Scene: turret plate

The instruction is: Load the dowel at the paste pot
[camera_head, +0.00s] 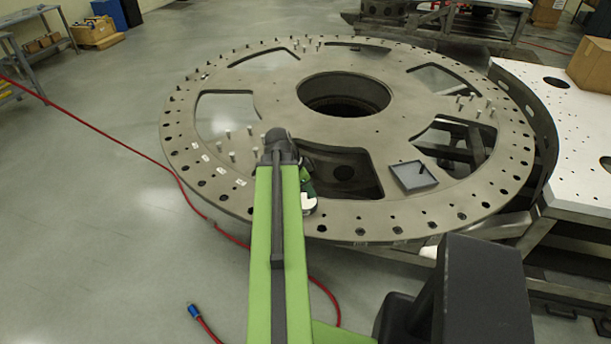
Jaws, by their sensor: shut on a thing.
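My gripper (308,203) is partly in view beyond my green arm, low over the near part of the round turret plate (384,217). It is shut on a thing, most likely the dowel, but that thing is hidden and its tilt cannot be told. Several pale upright pins (228,134) stand on the plate left of my arm. They look like dowels. I cannot make out a paste pot for certain; it may be hidden by my arm or gripper.
A shallow dark tray (413,177) lies on the plate right of my gripper. More pins (473,97) stand at the right. The plate has large cut-outs and a central hole. A white-topped table (575,130) adjoins on the right. A red hose (105,137) crosses the floor.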

